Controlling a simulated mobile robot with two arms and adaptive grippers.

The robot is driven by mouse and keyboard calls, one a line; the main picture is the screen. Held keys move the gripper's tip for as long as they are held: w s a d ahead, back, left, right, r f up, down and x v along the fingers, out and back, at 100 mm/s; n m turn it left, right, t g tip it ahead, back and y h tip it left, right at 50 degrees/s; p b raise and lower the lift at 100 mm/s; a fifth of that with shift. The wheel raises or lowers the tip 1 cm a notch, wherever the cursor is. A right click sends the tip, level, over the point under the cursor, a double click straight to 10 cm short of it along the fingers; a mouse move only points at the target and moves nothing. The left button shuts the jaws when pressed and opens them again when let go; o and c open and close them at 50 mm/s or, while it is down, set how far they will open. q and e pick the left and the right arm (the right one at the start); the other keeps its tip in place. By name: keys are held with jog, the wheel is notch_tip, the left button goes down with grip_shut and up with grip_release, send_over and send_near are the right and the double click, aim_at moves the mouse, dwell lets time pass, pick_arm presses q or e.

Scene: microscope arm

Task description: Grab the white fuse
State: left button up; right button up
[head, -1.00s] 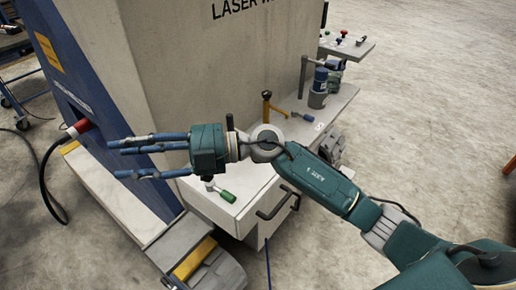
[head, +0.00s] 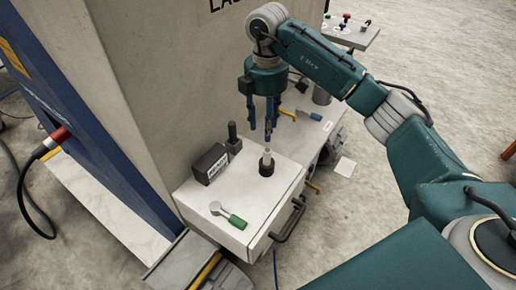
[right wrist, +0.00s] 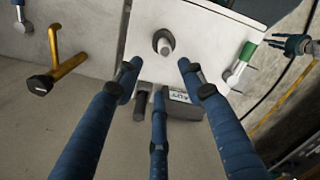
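The white fuse (head: 267,156) stands upright in a dark round holder (head: 266,168) on top of the white cabinet (head: 240,190). In the right wrist view the fuse (right wrist: 164,46) shows near the top, beyond the fingertips. My right gripper (head: 264,132) points down above the fuse, with its three blue fingers spread and empty. Its fingers also fill much of the right wrist view (right wrist: 159,75). A small teal gripper (right wrist: 294,44), which seems to be my left one, shows at the upper right of the right wrist view. It is too small to tell its state.
A green-handled tool (head: 236,221) lies near the front. The cabinet's handle (head: 290,220) sticks out. The tall machine wall (head: 170,90) rises close by.

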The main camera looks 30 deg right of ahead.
aim_at(267, 150)
jog(key=shift+s+d+f, duration=0.1)
jog(key=shift+s+f, duration=0.2)
jog(key=shift+f, duration=0.1)
jog(key=f, duration=0.2)
jog(key=f+p, duration=0.1)
jog(key=shift+s+f, duration=0.4)
jog(key=shift+f, duration=0.35)
notch_tip(267, 150, down, 4)
jog(key=shift+s+r+p, duration=0.15)
jog(key=shift+r+p, duration=0.05)
jog(key=shift+p, duration=0.7)
jog(key=shift+f, duration=0.5)
jog(key=c, duration=0.8)
grip_shut()
pick_arm(q)
jog(key=shift+g, duration=0.3)
jog(key=s+r, duration=0.2)
jog(key=s, duration=0.3)
jog(key=shift+a+r, duration=0.1)
jog(key=shift+r, duration=0.3)
